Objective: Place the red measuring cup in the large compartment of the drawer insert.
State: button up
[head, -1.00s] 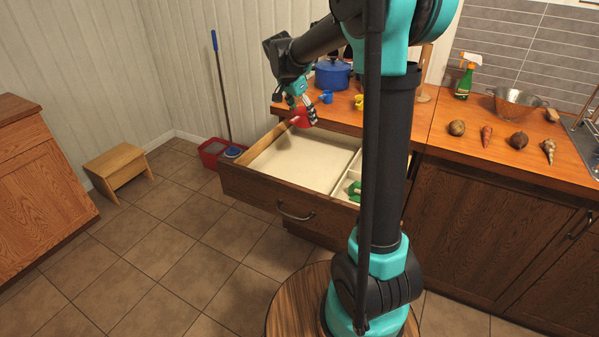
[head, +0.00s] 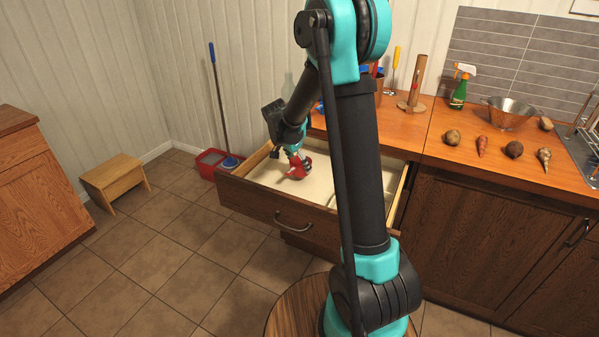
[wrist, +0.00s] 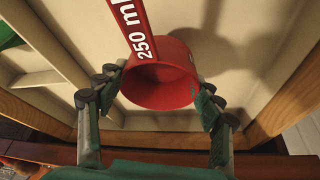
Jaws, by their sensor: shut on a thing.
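The red measuring cup (wrist: 165,85) is between the fingers of my gripper (wrist: 155,105) in the wrist view, with "250 ml" on its handle. In the head view the cup (head: 298,168) is held by my gripper (head: 300,160) over the left part of the open drawer. The drawer insert is cream; its large compartment (head: 318,186) lies under the cup. Dividers (wrist: 45,78) and smaller compartments show at the left of the wrist view. I cannot tell whether the cup touches the insert floor.
The wooden drawer front (head: 270,208) and its side walls surround the insert. My arm hides the right part of the drawer in the head view. A green item (wrist: 8,35) shows at the wrist view's left edge. The counter (head: 440,118) holds vegetables, a colander (head: 508,112) and a spray bottle (head: 460,88).

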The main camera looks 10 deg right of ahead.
aim_at(299, 171)
jog(key=shift+f, duration=1.85)
jog(key=shift+f, duration=0.15)
jog(key=o, duration=1.1)
jog(key=v, duration=1.2)
jog(key=shift+r, duration=0.2)
